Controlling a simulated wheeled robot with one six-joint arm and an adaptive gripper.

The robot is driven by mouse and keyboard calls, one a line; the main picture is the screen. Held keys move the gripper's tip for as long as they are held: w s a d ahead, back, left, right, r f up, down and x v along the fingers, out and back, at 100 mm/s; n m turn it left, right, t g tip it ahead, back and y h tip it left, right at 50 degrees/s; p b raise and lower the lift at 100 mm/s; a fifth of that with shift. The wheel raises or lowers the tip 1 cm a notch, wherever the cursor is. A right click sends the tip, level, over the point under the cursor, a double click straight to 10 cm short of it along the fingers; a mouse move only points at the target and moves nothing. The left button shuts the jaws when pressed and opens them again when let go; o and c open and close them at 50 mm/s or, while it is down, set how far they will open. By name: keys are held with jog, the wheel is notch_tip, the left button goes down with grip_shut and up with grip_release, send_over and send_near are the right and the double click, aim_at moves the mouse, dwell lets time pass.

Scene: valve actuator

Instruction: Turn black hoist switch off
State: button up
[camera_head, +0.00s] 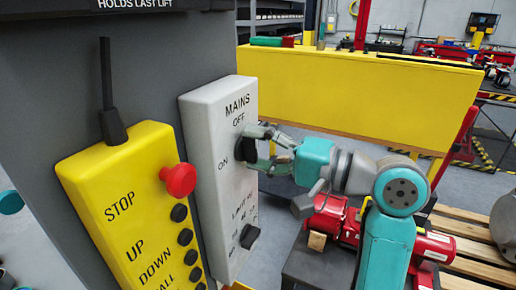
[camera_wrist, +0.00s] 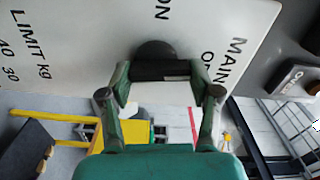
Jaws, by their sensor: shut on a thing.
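The black hoist switch (camera_head: 239,146) is a round knob on the light grey panel (camera_head: 215,110), between the printed words MAINS OFF and ON. My gripper (camera_head: 254,148) reaches it from the right, with one finger above and one below, and is shut on it. In the wrist view the black switch (camera_wrist: 154,50) sits between the two fingertips of my gripper (camera_wrist: 160,73). The fingers partly cover the switch, and I cannot tell for sure which word it points to.
A second black knob (camera_head: 249,236) is lower on the panel by the LIMIT print. A yellow pendant (camera_head: 115,190) with a red stop button (camera_head: 179,179) and several black buttons hangs to the left. Red machinery (camera_head: 335,217) and a wooden pallet (camera_head: 475,225) lie below right.

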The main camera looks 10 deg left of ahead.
jog(key=shift+w+m, duration=0.1)
jog(key=shift+m, duration=0.7)
jog(key=o, duration=1.1)
jog(key=shift+o, duration=0.2)
jog(key=v, duration=1.2)
